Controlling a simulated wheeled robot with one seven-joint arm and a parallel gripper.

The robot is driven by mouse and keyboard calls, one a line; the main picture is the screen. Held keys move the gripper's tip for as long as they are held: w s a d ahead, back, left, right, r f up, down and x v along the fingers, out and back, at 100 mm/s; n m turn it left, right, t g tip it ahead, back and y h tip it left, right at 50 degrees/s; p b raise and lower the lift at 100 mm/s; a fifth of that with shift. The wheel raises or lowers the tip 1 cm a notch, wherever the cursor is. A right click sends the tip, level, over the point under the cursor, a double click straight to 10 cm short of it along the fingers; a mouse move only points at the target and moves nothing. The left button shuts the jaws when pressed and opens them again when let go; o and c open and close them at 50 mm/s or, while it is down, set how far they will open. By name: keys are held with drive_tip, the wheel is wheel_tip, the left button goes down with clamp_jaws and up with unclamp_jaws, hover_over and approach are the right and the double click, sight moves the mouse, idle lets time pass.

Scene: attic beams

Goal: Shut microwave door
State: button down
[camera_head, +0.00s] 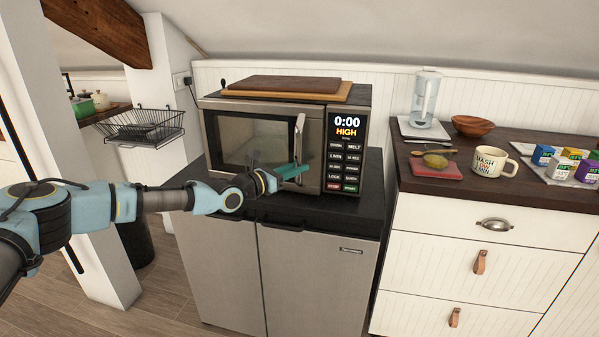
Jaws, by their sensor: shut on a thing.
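The microwave (347,110) stands on a dark counter over a grey cabinet. Its door (225,125) has a dark window and lies nearly flush with the front; I cannot tell whether a small gap is left. The metal door handle (299,130) runs upright near the door's right side. My gripper (290,171), with teal fingers, reaches in from the left and is shut on the lower part of the handle. The fingers hide part of the handle there. The panel beside the door reads 0:00 HIGH.
Wooden boards (290,85) lie on top of the microwave. A wire basket (140,124) hangs at left. On the right counter (480,190) are a mug (491,161), a red board (436,168), a bowl and small boxes.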

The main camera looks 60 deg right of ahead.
drive_tip(key=shift+s+d, duration=0.45)
drive_tip(key=shift+d, duration=0.1)
drive_tip(key=c, duration=1)
unclamp_jaws()
drive_tip(key=shift+o, duration=1.2)
drive_tip(key=shift+w, duration=0.15)
drive_tip(key=shift+w, duration=0.1)
drive_tip(key=b+v, duration=0.2)
drive_tip(key=v, duration=0.8)
drive_tip(key=shift+a, duration=0.35)
drive_tip(key=shift+w, duration=0.15)
